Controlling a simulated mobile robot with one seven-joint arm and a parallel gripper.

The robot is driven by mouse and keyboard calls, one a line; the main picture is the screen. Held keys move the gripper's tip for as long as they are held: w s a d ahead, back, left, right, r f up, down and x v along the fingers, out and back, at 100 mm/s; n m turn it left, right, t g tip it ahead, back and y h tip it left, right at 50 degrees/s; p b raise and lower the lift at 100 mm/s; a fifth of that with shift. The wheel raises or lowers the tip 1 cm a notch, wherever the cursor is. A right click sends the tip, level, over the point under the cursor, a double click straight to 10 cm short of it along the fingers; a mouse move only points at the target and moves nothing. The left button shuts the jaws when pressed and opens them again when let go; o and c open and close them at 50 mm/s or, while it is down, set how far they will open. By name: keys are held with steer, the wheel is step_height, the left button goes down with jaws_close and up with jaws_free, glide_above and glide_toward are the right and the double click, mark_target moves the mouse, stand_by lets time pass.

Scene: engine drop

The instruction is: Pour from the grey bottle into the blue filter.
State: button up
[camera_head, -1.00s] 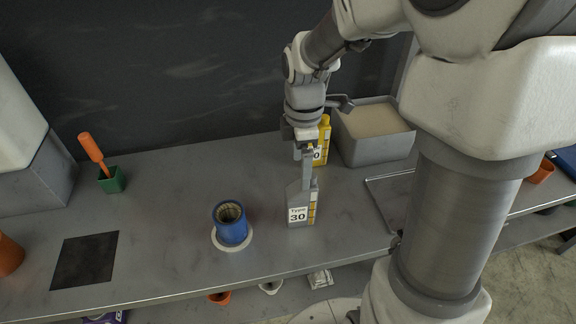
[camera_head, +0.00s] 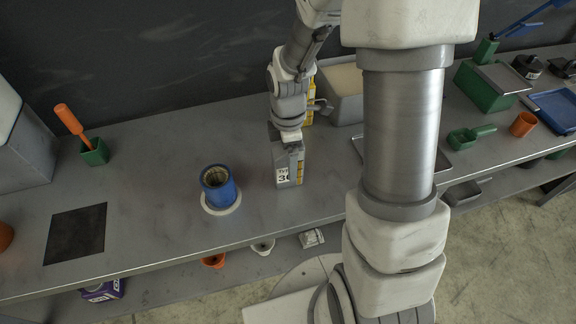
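The grey bottle (camera_head: 288,167), with a white label reading partly "30" and a yellow strip, stands upright on the grey bench, right of the blue filter. The blue filter (camera_head: 217,190) is a round blue cup, open at the top with a pale pleated inside, on a white ring. My gripper (camera_head: 290,138) is right at the top of the grey bottle and points down. The bottle's neck is hidden by it. My fingers are not clear enough to show whether they are closed on the bottle.
A yellow bottle (camera_head: 309,102) stands close behind my gripper, beside a grey bin (camera_head: 342,108). A green cup (camera_head: 95,153) with an orange-handled tool and a dark square (camera_head: 76,233) are at the left. The bench between filter and grey bottle is clear.

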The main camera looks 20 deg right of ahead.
jaws_close()
stand_by(0.3)
steer(key=shift+r, duration=0.2)
